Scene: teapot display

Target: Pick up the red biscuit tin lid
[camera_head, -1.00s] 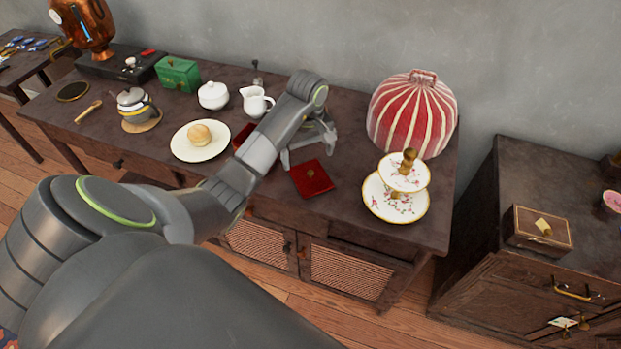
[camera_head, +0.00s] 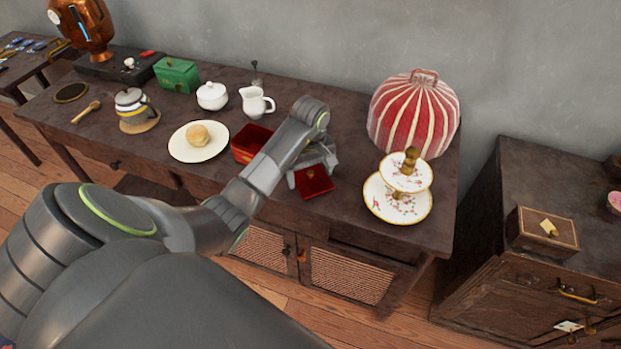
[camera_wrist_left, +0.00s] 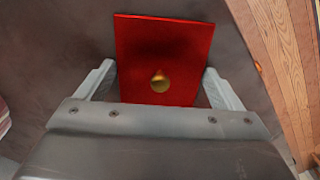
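The red biscuit tin lid (camera_head: 314,182) is a flat red square with a small brass knob, lying on the dark wooden sideboard. In the left wrist view the lid (camera_wrist_left: 163,45) lies ahead, its near part between the two fingers. My left gripper (camera_head: 311,180) is open above the lid, one finger on each side, with no grip on it; it also shows in the left wrist view (camera_wrist_left: 160,86). I cannot tell whether the fingers touch the lid's edges. The open red biscuit tin (camera_head: 245,146) stands to the left, partly behind my left arm. My right gripper is not in view.
A two-tier cake stand (camera_head: 398,197) and a red striped tea cosy (camera_head: 413,115) stand right of the lid. A plate with a bun (camera_head: 199,148), a white jug (camera_head: 257,102) and a sugar bowl (camera_head: 212,96) are left. The sideboard's front edge is close.

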